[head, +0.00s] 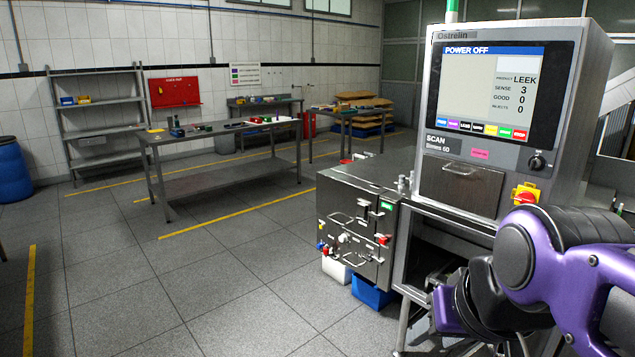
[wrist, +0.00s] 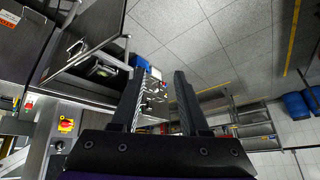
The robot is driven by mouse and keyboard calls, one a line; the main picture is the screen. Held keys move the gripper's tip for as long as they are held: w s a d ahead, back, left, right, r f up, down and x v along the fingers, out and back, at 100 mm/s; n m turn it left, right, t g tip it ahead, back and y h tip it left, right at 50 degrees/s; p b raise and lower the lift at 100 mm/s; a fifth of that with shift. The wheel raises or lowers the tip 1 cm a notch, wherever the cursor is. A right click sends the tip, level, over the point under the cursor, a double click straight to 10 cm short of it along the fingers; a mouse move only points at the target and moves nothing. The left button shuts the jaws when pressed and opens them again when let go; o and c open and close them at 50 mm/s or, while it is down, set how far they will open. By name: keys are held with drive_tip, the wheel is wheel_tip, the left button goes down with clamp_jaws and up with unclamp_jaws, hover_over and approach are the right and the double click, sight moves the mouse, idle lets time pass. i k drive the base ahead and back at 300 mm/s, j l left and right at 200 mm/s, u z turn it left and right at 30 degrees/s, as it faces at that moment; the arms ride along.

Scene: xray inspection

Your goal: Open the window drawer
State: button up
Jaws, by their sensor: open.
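The likely window drawer (head: 458,187) is a dark grey front with a thin handle, set below the screen of the inspection machine (head: 500,120). It looks shut in the head view. I cannot surely pick out its front in the wrist view. My gripper (wrist: 158,73) is open in the wrist view, with nothing between its two dark fingers. It appears apart from the machine, whose metal parts show to the left. In the head view my purple arm is at the lower right, and the fingertips cannot be made out.
A red and yellow switch (head: 525,194) sits right of the drawer; it also shows in the wrist view (wrist: 66,125). A steel cabinet (head: 350,205) with latches and handles adjoins the machine. Worktables (head: 215,132) and a shelf (head: 100,110) stand behind.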

sight(441, 276)
drive_tip(key=z, duration=0.65)
drive_tip(key=j+u, duration=0.15)
drive_tip(key=u, duration=0.3)
drive_tip(key=j+u, duration=0.1)
drive_tip(key=u, duration=0.4)
drive_tip(key=i+j+u, duration=0.2)
drive_tip(key=i+u, duration=0.25)
drive_tip(key=i+l+z, duration=0.1)
drive_tip(key=i+z, duration=0.7)
drive_tip(key=z, duration=0.15)
